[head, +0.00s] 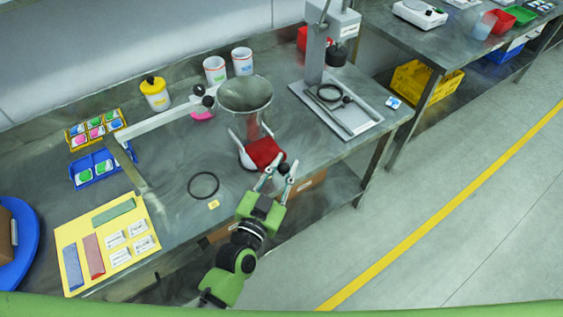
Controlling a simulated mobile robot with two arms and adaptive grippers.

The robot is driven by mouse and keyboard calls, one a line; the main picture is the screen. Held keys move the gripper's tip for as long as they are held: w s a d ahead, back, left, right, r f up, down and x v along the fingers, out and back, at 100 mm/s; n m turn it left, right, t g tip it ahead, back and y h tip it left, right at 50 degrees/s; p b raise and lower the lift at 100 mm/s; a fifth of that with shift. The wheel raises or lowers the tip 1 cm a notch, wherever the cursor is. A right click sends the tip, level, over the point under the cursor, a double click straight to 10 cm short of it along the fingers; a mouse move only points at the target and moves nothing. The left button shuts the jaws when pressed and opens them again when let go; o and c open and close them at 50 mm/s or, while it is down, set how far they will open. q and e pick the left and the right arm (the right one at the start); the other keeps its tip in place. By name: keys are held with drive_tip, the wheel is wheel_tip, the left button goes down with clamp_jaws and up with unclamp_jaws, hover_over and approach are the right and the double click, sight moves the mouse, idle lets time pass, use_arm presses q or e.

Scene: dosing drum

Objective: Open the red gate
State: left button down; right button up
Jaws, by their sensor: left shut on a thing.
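The red gate (263,153) sits low under the grey metal funnel (245,95), close to the front edge of the workbench. My left gripper (277,171) reaches up from the bottom of the head view and is shut on the near side of the red gate. The exact contact is small and partly hidden by the fingers. The gate's outlet underneath cannot be made out. My right gripper is not in view.
A black ring (203,185) and a small yellow tag lie left of the gripper on the bench. A yellow board (75,232) with colored bars lies further left. A press stand (340,115) stands to the right. The floor in front is clear.

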use_arm(q)
drive_tip(key=c, duration=1.8)
unclamp_jaws()
drive_tip(key=shift+s+d+f, duration=0.15)
drive_tip(key=shift+d+f, duration=0.05)
drive_tip(key=shift+s+r, duration=0.1)
drive_tip(key=shift+r, duration=0.05)
drive_tip(key=shift+s+a, duration=0.15)
drive_tip(key=v, duration=1.1)
drive_tip(key=shift+s, duration=0.3)
